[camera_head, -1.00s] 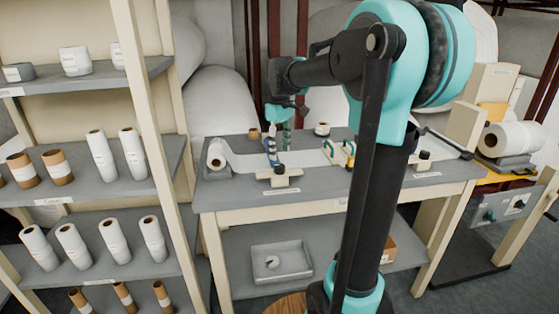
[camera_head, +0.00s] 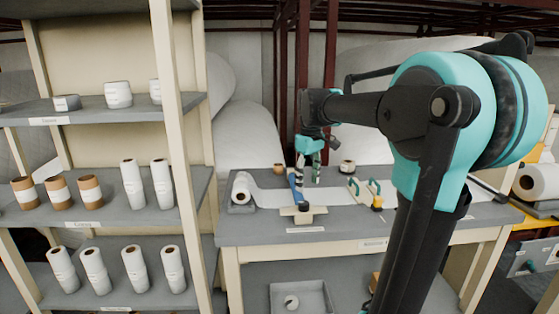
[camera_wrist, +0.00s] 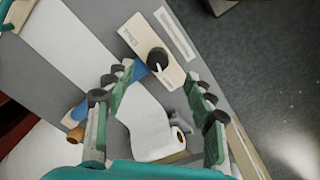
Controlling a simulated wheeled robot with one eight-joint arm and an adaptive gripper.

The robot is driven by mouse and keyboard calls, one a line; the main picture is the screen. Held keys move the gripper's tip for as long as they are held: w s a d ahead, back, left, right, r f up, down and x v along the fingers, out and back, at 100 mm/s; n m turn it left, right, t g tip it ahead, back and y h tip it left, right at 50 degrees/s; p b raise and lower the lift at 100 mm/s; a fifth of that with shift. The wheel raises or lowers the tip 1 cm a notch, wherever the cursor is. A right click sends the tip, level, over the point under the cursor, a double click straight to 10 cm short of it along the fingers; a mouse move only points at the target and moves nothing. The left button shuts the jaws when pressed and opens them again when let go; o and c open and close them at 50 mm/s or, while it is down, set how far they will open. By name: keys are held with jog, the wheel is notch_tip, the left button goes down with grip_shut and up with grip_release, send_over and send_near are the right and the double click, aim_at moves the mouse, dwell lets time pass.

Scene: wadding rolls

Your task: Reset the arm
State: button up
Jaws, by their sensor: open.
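My gripper (camera_head: 308,172) hangs from my arm above the left part of the worktable (camera_head: 330,240). In the wrist view my gripper (camera_wrist: 160,78) is open, with its two green-padded fingers apart and nothing held between them. Below and between the fingers lies a white wadding roll (camera_wrist: 150,128) with a brown core; the fingers look apart from it. In the head view the white roll (camera_head: 241,186) lies at the table's left end, with a white strip running right from it.
A shelf rack (camera_head: 190,200) with several white and brown rolls stands close on the left. A cream block with a black knob (camera_head: 304,210) sits at the table's front edge. Green-handled tools (camera_head: 365,190) lie on the strip. A grey tray (camera_head: 300,297) is below.

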jog(key=s+d+f+m+t, duration=0.1)
jog(key=s+f+m, duration=0.3)
jog(key=s+f, duration=0.6)
jog(key=s+d+f+m+t, duration=0.2)
jog(key=s+f+m, duration=0.2)
jog(key=s+f, duration=0.5)
notch_tip(320, 180, down, 5)
jog(key=shift+s+d+f+t, duration=0.15)
jog(key=shift+s+d+t, duration=0.15)
jog(key=shift+s, duration=0.1)
